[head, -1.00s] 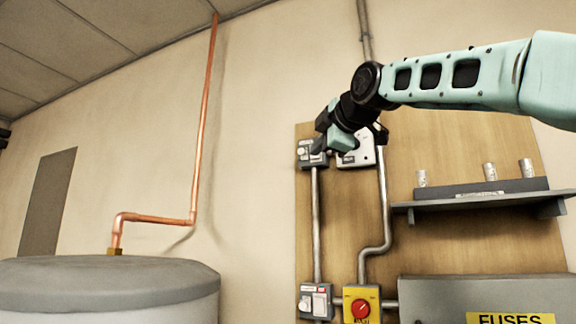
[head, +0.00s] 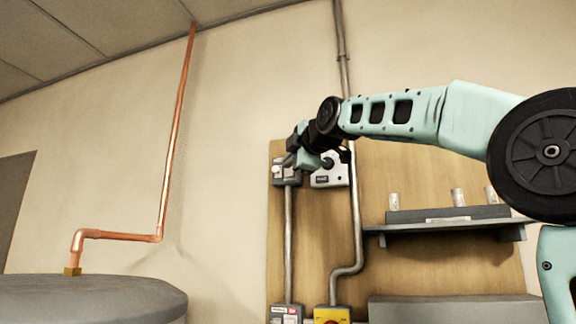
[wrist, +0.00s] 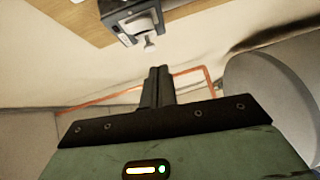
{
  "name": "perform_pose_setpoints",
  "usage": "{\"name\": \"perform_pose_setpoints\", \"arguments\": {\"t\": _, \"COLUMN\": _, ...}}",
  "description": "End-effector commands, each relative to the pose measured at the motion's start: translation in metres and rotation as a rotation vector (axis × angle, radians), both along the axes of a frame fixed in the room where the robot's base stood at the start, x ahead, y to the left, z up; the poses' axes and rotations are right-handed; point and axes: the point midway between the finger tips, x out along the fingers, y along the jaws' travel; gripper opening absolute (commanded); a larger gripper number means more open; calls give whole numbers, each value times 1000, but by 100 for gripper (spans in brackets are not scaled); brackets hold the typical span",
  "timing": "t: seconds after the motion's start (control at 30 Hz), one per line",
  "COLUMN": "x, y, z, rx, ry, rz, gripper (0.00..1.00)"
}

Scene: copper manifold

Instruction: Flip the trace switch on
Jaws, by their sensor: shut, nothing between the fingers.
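A small grey switch box (head: 284,173) is mounted at the upper left of the wooden board, above a conduit. In the wrist view the box (wrist: 122,17) shows at the top, with a short pale toggle lever (wrist: 150,42) sticking out towards my fingers. My gripper (head: 291,160) is in front of this box in the head view and hides part of it. In the wrist view my fingers (wrist: 157,72) are together and empty, just below the lever, with a small gap showing. I cannot read the box's label, so I cannot confirm it is the trace switch.
Another labelled box (head: 330,175) is close to the right of my gripper. A shelf (head: 450,226) with several metal cylinders juts out below my arm. Lower down are a second switch box (head: 286,314) and a yellow box (head: 331,314). A tank (head: 90,296) and copper pipe (head: 167,160) stand left.

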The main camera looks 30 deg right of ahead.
Motion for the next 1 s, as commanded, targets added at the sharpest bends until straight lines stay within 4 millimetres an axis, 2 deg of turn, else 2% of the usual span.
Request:
{"name": "perform_pose_setpoints", "arguments": {"t": 0.03, "x": 12, "y": -1, "z": 5, "rx": -1, "ry": 5, "rz": -1, "gripper": 0}}
{"name": "perform_pose_setpoints", "arguments": {"t": 0.2, "x": 46, "y": -7, "z": 1, "rx": 0, "ry": 4, "rz": -2, "gripper": 0}}
{"name": "perform_pose_setpoints", "arguments": {"t": 0.33, "x": 54, "y": -22, "z": -2, "rx": 1, "ry": 2, "rz": -4, "gripper": 0}}
{"name": "perform_pose_setpoints", "arguments": {"t": 0.53, "x": 63, "y": -33, "z": -7, "rx": 1, "ry": 1, "rz": -2, "gripper": 0}}
{"name": "perform_pose_setpoints", "arguments": {"t": 1.0, "x": 65, "y": -37, "z": -9, "rx": 0, "ry": 0, "rz": -2, "gripper": 0}}
